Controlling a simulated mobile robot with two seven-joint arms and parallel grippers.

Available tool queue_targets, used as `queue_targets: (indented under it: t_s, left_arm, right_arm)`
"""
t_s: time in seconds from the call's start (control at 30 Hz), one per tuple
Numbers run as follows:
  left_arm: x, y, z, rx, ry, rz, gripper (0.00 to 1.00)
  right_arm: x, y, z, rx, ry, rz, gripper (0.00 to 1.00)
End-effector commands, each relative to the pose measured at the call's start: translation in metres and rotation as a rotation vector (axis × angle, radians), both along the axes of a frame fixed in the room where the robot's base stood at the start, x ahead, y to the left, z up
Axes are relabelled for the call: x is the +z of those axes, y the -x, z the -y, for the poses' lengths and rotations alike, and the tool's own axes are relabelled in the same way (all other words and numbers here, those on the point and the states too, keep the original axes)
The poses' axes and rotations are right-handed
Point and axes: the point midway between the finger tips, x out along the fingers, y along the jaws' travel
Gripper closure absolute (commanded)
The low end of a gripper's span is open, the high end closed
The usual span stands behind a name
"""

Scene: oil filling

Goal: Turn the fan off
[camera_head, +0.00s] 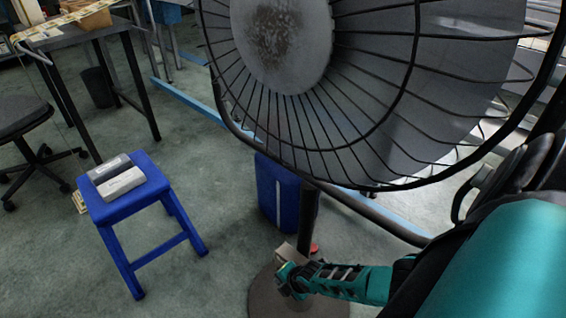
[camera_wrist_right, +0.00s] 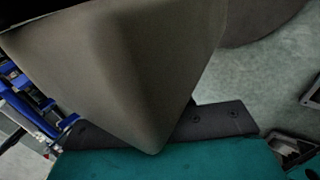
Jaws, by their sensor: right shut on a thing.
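The large fan (camera_head: 285,45) fills the upper right of the head view, with a grey hub, a dark wire cage and a pole (camera_head: 309,215) down to a round base (camera_head: 265,295). A small beige box (camera_head: 287,252) shows by the lower pole, with a small red part (camera_head: 314,249) beside it. My right gripper (camera_head: 284,275) is at this box, low over the base, and is shut on it. In the right wrist view the grey-brown box (camera_wrist_right: 120,60) fills much of the picture and hides the fingertips. My left gripper is not in view.
A blue stool (camera_head: 125,207) with two grey blocks stands at left. A blue container (camera_head: 277,195) stands behind the pole. A dark table (camera_head: 75,35) and a black chair (camera_head: 25,120) are at the far left. The floor between stool and fan base is clear.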

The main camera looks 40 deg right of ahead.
Motion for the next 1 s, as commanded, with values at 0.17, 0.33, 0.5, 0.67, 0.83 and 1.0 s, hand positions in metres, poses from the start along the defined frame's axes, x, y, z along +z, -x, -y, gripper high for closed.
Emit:
queue_targets:
  t_s: [0.17,0.33,0.5,0.67,0.83,1.0]
  left_arm:
    - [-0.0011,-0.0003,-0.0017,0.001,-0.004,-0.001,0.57]
    - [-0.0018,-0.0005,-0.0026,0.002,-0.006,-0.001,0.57]
    - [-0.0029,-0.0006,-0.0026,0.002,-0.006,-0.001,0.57]
    - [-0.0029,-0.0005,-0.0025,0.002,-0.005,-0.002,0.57]
    - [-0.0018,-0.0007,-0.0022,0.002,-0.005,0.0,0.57]
    - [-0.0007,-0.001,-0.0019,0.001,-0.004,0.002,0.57]
  right_arm:
    - [-0.0001,0.0001,0.0001,0.0,0.0,0.0,1.0]
    - [0.0005,-0.0019,0.0002,0.001,0.001,-0.025,1.0]
    - [0.0008,-0.0028,-0.0009,0.003,0.007,-0.099,1.0]
    - [0.0007,-0.0013,-0.0007,0.0,0.009,-0.127,1.0]
    - [0.0005,-0.001,-0.0008,0.0,0.009,-0.126,1.0]
    - [0.0005,-0.001,-0.0008,0.001,0.009,-0.126,0.66]
